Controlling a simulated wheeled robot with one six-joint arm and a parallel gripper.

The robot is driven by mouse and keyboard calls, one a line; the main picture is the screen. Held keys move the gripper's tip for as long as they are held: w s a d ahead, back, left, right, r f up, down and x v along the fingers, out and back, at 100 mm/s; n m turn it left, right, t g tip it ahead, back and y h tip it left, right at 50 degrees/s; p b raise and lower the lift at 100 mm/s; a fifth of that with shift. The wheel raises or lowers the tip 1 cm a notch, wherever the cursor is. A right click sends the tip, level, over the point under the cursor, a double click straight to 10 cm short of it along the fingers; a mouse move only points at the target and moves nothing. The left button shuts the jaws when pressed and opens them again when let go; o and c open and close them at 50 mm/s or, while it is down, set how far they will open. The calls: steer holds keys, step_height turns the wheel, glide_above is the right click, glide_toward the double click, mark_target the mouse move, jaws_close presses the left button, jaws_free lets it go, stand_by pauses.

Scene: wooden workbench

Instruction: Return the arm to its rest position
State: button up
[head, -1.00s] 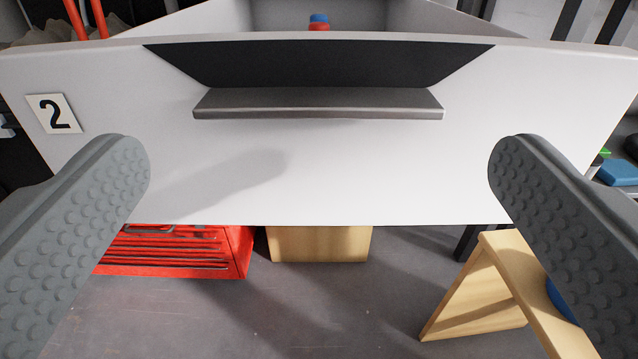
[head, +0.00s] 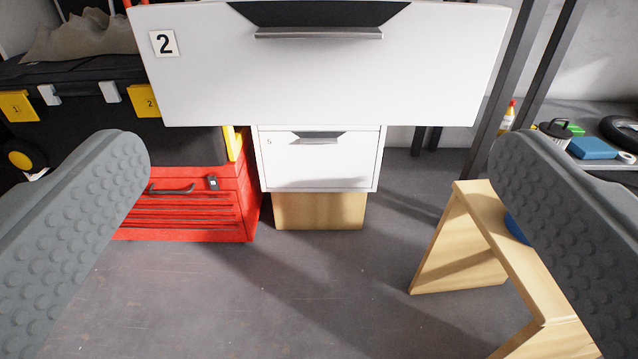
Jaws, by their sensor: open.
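My gripper (head: 320,190) is open and empty, with one grey textured finger at each side of the head view. In front of it, apart from the fingers, is the white drawer (head: 320,85) marked 2, with a grey handle (head: 318,33) along its top. The drawer's front stands forward of a smaller white drawer (head: 318,165) below it. The inside of the upper drawer is out of view.
A black case with yellow latches (head: 150,100) sits on a red toolbox (head: 190,205) at the left. A wooden stool (head: 455,245) stands at the right, partly behind the finger. A shelf at the far right holds a blue item (head: 592,148). The grey floor (head: 240,300) is clear in the middle.

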stand_by(0.3)
steer(key=s+r, duration=0.9)
steer(key=r, duration=0.4)
steer(key=s+r, duration=0.9)
steer(key=r, duration=0.4)
steer(key=s+r, duration=0.3)
steer(key=s, duration=0.6)
steer(key=s+r, duration=0.3)
steer(key=s, duration=0.6)
steer(key=s+r, duration=0.4)
steer(key=s, duration=0.6)
steer(key=shift+g, duration=0.3)
